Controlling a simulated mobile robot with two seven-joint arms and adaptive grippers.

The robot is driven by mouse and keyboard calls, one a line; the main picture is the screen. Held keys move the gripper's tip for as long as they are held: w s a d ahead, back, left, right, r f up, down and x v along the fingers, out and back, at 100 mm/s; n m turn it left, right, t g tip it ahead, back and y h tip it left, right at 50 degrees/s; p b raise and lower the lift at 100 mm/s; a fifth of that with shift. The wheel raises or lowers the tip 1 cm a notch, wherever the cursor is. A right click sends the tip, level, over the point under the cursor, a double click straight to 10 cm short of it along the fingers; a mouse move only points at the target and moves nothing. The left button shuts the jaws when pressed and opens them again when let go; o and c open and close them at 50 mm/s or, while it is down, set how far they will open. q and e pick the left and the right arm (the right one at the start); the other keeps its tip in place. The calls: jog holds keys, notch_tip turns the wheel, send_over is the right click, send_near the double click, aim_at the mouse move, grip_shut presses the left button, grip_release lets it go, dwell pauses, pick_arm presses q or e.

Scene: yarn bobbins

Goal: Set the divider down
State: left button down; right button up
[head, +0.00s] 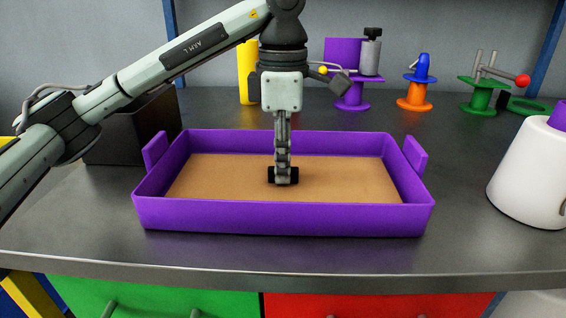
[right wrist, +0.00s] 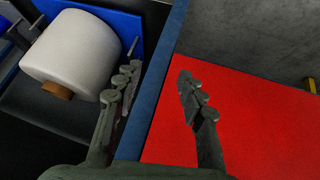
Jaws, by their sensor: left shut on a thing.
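The brown flat divider (head: 225,178) lies level inside the purple tray (head: 285,218) in the head view, spanning most of its inside. My left gripper (head: 283,177) points straight down over its middle and is shut on it, at a small black piece by the fingertips. Whether the divider touches what is below cannot be told. My right gripper (right wrist: 155,88) shows in the right wrist view with its fingers apart and nothing between them.
A black box (head: 130,130) stands behind the tray's left end. A white bobbin (head: 528,172) stands at the right. Orange (head: 414,96) and green (head: 480,98) stands are behind. Another white bobbin (right wrist: 72,52) and a red surface (right wrist: 240,120) show in the right wrist view.

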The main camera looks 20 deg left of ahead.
jog(key=shift+w+a, duration=0.1)
pick_arm(q)
jog(key=c, duration=2)
grip_release()
jog(key=o, duration=0.4)
pick_arm(e)
jog(key=shift+a, duration=0.1)
jog(key=shift+r, duration=0.1)
pick_arm(q)
notch_tip(320, 180, up, 7)
jog(key=shift+f+p, duration=0.15)
jog(key=shift+p, duration=0.7)
jog(key=shift+r+p, duration=0.55)
jog(key=shift+r, duration=2.2)
pick_arm(e)
jog(key=s+d+f+m+g+h, duration=0.1)
jog(key=s+d+f+g, duration=0.3)
jog(key=s+d+f, duration=0.1)
jog(key=shift+s+d, duration=0.2)
jog(key=shift+s, duration=0.3)
